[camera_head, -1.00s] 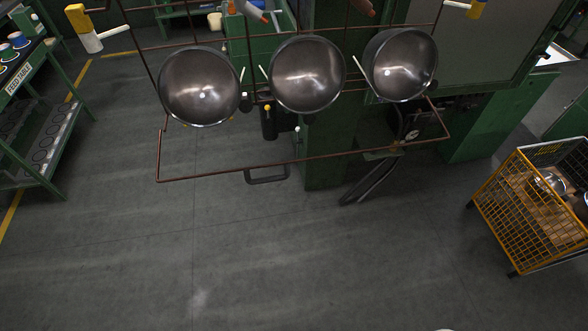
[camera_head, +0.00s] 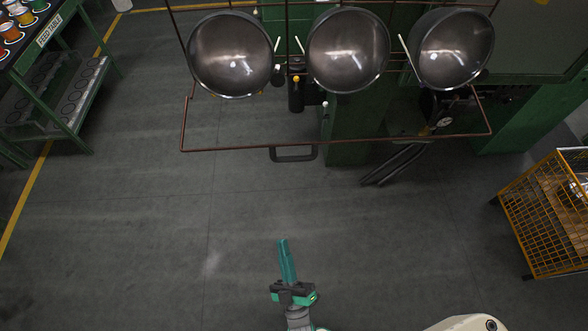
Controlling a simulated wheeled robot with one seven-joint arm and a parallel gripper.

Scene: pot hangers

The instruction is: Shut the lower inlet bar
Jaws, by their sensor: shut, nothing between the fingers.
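A rusty brown bar frame (camera_head: 340,145) spans the upper middle of the head view below three hanging pans. It stands out toward me with bent ends at left and right, and I take it as the lower inlet bar. My gripper (camera_head: 283,243) is at the bottom middle, with its teal fingers together and nothing between them. It points up the picture and is well apart from the bar, over bare floor in the picture.
Three dark round pans, left (camera_head: 230,55), middle (camera_head: 347,50) and right (camera_head: 452,48), hang above the bar. A green feed table (camera_head: 65,85) stands at left. A yellow mesh cart (camera_head: 545,215) stands at right. The grey floor (camera_head: 130,240) between is clear.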

